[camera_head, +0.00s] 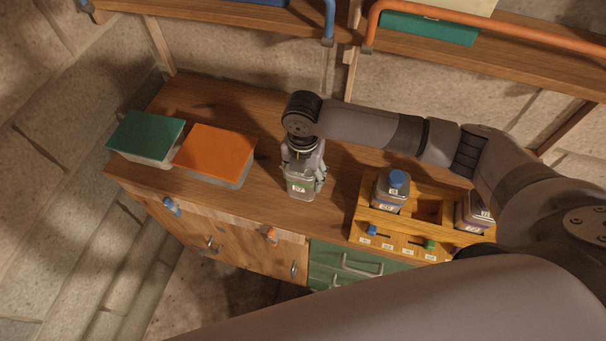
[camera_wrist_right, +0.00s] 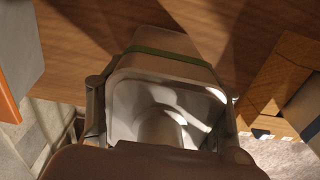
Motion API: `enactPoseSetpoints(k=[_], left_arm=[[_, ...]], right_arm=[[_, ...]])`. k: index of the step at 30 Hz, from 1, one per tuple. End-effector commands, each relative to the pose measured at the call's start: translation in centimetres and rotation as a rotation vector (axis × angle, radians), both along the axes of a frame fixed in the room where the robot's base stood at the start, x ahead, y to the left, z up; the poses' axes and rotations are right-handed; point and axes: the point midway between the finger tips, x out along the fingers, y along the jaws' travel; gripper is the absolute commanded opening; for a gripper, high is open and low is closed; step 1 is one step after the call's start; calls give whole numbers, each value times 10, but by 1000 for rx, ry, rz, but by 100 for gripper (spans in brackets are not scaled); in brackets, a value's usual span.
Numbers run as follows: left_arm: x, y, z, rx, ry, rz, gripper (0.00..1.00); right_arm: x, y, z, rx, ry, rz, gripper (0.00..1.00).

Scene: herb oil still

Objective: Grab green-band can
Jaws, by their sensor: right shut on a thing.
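The green-band can (camera_head: 301,187) is a grey, squarish can with a green band and a pale label, seen near the middle of the bench in the head view. My right gripper (camera_head: 304,170) comes down over it from above, with its fingers on either side of the can. It is shut on the can. In the right wrist view the can (camera_wrist_right: 165,100) fills the middle, its pale top facing the camera and the green band along its far side. I cannot tell whether its base touches the bench. My left gripper is not in view.
A wooden rack (camera_head: 371,219) to the right holds a blue-capped can (camera_head: 391,190) and a purple-marked can (camera_head: 474,212). Boxes with a green lid (camera_head: 147,136) and an orange lid (camera_head: 215,151) stand left. Shelves (camera_head: 480,50) hang above. Bench behind the gripper is clear.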

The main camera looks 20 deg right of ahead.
Motion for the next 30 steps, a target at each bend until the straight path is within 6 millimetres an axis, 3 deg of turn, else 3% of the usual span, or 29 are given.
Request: enactPoseSetpoints(k=[21, 30], left_arm=[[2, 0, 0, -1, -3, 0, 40], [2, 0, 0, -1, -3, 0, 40]], right_arm=[[0, -1, 0, -2, 1, 0, 8], [1, 0, 3, 0, -1, 0, 8]])
